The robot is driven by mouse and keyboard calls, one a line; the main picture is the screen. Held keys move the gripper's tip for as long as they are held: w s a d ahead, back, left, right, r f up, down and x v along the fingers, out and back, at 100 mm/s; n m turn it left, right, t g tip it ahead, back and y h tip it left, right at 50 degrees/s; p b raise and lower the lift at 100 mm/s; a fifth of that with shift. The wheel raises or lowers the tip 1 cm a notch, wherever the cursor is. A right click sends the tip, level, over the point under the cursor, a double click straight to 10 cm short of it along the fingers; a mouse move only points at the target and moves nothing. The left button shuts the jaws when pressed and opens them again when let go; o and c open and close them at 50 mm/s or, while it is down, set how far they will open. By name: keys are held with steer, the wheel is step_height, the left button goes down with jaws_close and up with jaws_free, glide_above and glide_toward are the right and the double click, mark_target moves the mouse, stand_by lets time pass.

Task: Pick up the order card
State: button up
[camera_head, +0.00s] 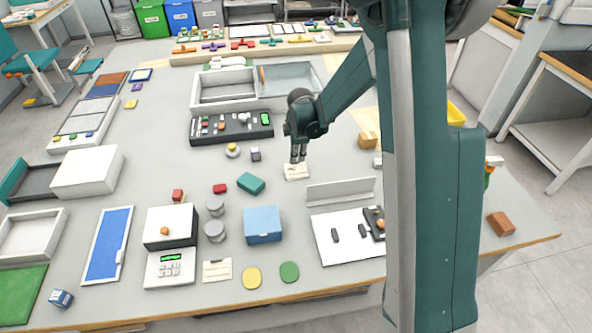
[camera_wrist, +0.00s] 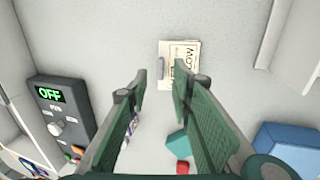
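A small cream card (camera_head: 297,172) with dark print lies flat on the grey table under my gripper. It also shows in the wrist view (camera_wrist: 184,55), ahead of the fingertips, with a small grey piece at its left edge. My gripper (camera_head: 298,158) points down over the card. In the wrist view the green fingers (camera_wrist: 160,84) are apart with nothing between them. The right finger covers part of the card's lower edge. Another cream card (camera_head: 217,271) with printed lines lies near the table's front edge. I cannot tell from the print which is the order card.
A black control panel (camera_head: 231,127) with a green display stands behind left; it reads OFF in the wrist view (camera_wrist: 50,95). A teal block (camera_head: 251,183), red block (camera_head: 220,188) and blue box (camera_head: 263,223) lie left and in front. A low grey rail (camera_head: 341,191) stands to the right.

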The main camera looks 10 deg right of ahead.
mark_target(296, 169)
steer(key=shift+f, duration=0.15)
steer(key=shift+x, duration=2.55)
steer(key=shift+a, duration=0.1)
jaws_close()
